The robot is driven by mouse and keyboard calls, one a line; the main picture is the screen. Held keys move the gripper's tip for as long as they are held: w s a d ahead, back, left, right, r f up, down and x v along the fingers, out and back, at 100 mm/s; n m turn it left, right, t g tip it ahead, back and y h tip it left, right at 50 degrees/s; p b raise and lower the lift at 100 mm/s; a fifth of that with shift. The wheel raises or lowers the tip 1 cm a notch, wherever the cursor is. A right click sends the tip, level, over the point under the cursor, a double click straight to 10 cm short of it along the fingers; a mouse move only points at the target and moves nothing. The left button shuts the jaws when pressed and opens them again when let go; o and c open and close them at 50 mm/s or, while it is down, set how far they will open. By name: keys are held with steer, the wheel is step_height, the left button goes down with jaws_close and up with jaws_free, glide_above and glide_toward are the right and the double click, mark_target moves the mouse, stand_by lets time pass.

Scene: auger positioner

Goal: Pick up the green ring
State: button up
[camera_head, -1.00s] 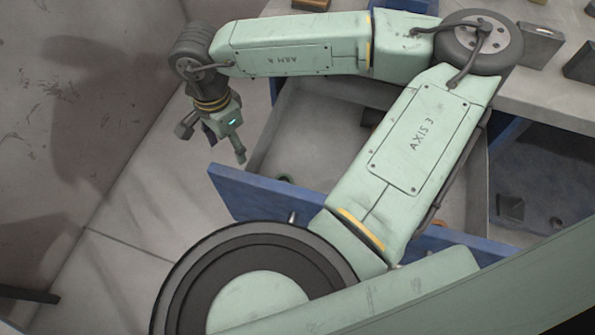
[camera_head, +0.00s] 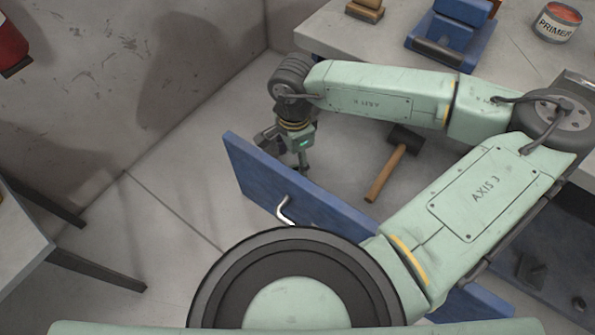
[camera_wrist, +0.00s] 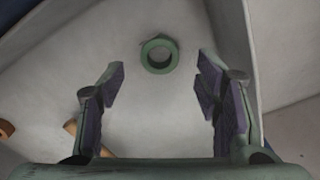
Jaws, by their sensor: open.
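The green ring (camera_wrist: 160,54) lies flat on the pale floor of the open drawer in the wrist view, with its dark hole facing up. My gripper (camera_wrist: 161,72) is open and empty, its two purple-padded fingers spread left and right. The ring shows between and just beyond the fingertips, apart from both. In the head view my gripper (camera_head: 285,155) points down by the left end of the drawer, behind its blue front (camera_head: 300,200). The ring is hidden from the head view.
A hammer (camera_head: 378,182) with a wooden handle lies in the drawer, right of my gripper. The drawer's walls (camera_wrist: 235,50) rise near my fingers. The worktop (camera_head: 380,35) above holds a blue fixture (camera_head: 448,40) and a primer can (camera_head: 558,22).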

steer(key=shift+f+p, duration=0.5)
steer(key=shift+f, duration=2.4)
steer(key=shift+c, duration=0.2)
jaws_close()
steer(key=shift+r, duration=0.1)
step_height(320, 180, up, 26)
steer(key=f, duration=0.1)
step_height(320, 180, down, 7)
steer(key=b, duration=0.3)
